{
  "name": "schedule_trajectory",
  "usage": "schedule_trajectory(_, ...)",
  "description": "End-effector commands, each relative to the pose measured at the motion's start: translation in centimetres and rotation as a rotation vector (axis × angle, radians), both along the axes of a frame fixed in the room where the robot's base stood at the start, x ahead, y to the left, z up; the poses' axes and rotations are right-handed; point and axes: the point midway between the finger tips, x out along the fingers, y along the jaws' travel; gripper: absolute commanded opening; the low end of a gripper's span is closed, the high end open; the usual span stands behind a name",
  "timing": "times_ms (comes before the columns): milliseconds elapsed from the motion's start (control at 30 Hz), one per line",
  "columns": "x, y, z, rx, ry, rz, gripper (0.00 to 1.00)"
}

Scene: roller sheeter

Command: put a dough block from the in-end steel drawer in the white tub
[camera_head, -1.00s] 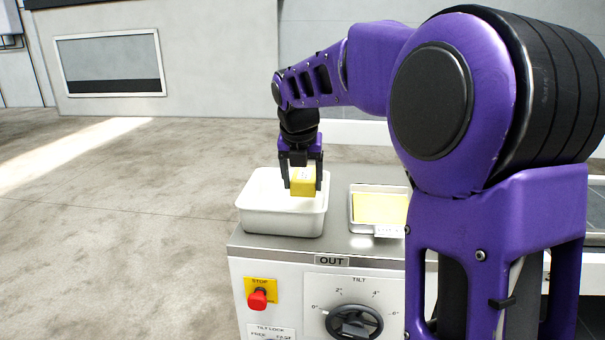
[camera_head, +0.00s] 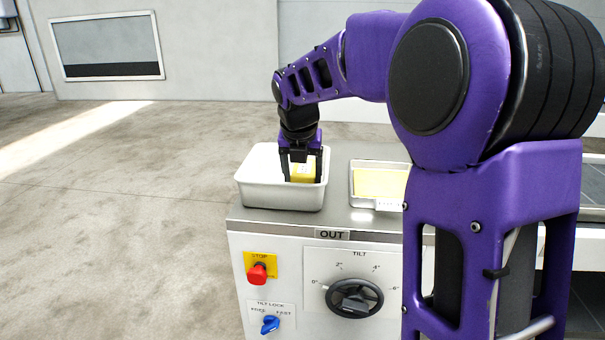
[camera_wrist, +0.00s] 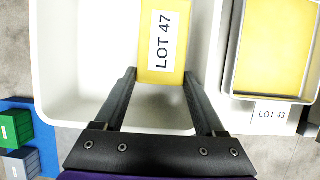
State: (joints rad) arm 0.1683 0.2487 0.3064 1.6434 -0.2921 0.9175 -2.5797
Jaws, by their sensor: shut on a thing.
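The yellow dough block (camera_head: 303,173) carries a white label, which reads LOT 47 in the wrist view (camera_wrist: 161,50). My gripper (camera_head: 302,178) is shut on the block, with one finger on each side of it. The white tub (camera_head: 280,195) stands on the steel machine top at the OUT end. The block and fingertips are down inside the tub, partly hidden by its front wall in the head view. In the wrist view the tub (camera_wrist: 70,85) surrounds the block. I cannot tell if the block touches the tub floor. The in-end drawer does not show.
A metal tray (camera_head: 362,203) with a yellow sheet stands right of the tub; its card reads LOT 43 in the wrist view (camera_wrist: 272,115). The machine front has a red stop button (camera_head: 257,273), a tilt knob (camera_head: 354,298) and a blue lock knob (camera_head: 270,324).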

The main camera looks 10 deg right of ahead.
Motion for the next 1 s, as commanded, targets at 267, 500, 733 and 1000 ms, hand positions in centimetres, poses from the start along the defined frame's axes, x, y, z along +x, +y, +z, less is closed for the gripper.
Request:
schedule_trajectory(267, 0.0, 0.0, 0.1, 0.0, -0.001, 0.0, 1.0)
schedule_trajectory(500, 0.0, 0.0, 0.0, -0.001, 0.001, 0.0, 1.0)
schedule_trajectory(733, -0.7, 0.2, 2.1, -0.001, -0.004, 0.0, 1.0)
schedule_trajectory(1000, -3.0, 1.0, 8.2, 0.0, -0.005, -0.001, 1.0)
